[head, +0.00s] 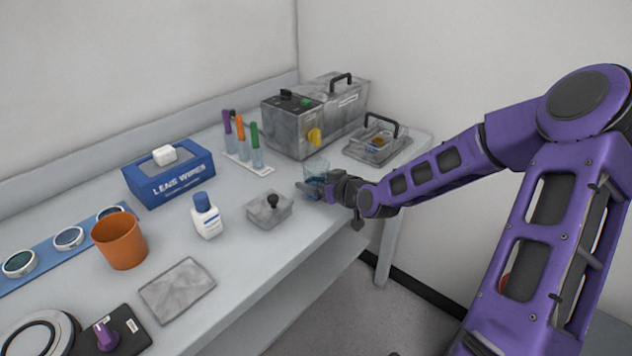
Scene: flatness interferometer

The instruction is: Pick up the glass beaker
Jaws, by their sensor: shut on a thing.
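The glass beaker (317,169) is a clear, bluish glass on the right part of the bench, in front of the grey instrument box. My gripper (317,187) reaches it from the right, at the end of my purple arm. The gripper is shut on the beaker, with its dark fingers around the lower part. The fingers hide some of the beaker's lower wall. I cannot tell whether its base touches the bench.
A small grey lidded box (269,210) sits just left of the gripper. A grey instrument (293,128) and a handled case (377,142) stand behind. A tube rack (247,164), a white bottle (206,217), a lens wipes box (170,180) and an orange cup (119,241) are further left.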

